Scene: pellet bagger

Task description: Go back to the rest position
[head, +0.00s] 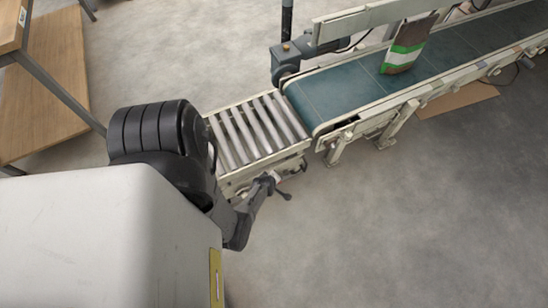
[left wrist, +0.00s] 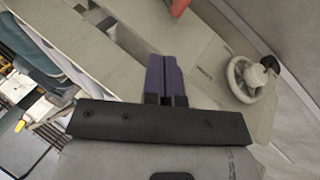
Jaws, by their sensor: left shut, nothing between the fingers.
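My left gripper (left wrist: 164,62) shows in the left wrist view, with its two dark purple fingers side by side and touching. Nothing is held between them. The fingers point over a pale grey machine surface. A handwheel (left wrist: 252,82) stands to their right, apart from them. In the head view I cannot make out the left fingers. A dark jointed part, which may be an arm of mine, reaches down beside the roller conveyor (head: 258,130). My right gripper is not recognisable in either view.
A bag with brown, green and white bands (head: 405,48) stands on the blue-green belt conveyor (head: 345,90). A wooden shelf (head: 45,85) stands at the upper left. The concrete floor (head: 400,220) at the lower right is clear. A red part (left wrist: 178,7) shows at the wrist view's top.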

